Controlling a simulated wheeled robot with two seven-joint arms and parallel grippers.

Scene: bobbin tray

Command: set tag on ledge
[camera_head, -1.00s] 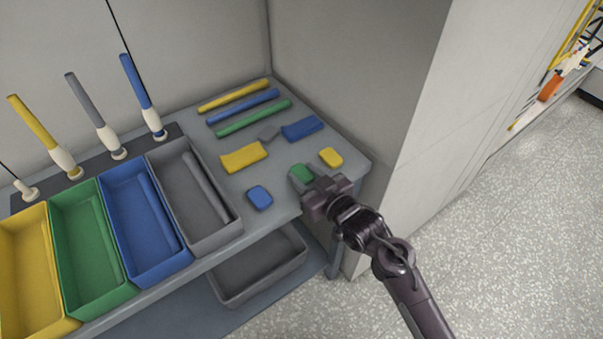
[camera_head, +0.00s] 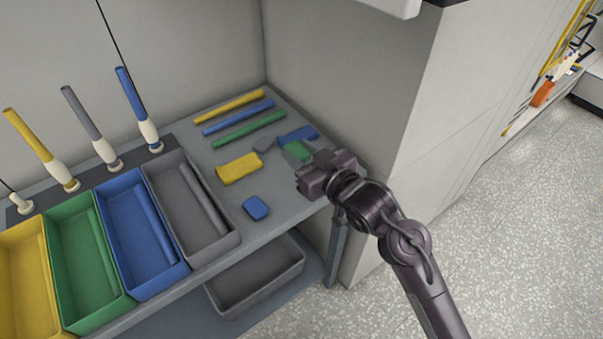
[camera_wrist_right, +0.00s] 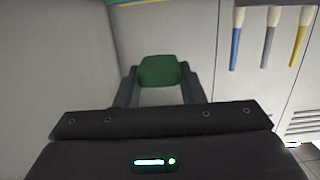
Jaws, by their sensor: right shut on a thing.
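A green tag (camera_head: 298,151) is held at the tips of my right gripper (camera_head: 303,162), which is shut on it. In the head view it appears over the back right part of the table, in front of a flat blue piece. In the right wrist view the green tag (camera_wrist_right: 159,70) sits between the two dark fingers. A white block-like edge (camera_head: 392,6) shows at the top, against the wall panel; I cannot tell whether it is the ledge. My left gripper is not in view.
The grey table (camera_head: 290,212) carries yellow, blue and green rods, a yellow cloth-like piece (camera_head: 239,168), a blue tag (camera_head: 256,208) and several coloured bins at left. A wall panel (camera_head: 345,85) stands close behind my gripper. A grey bin (camera_head: 255,275) sits below.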

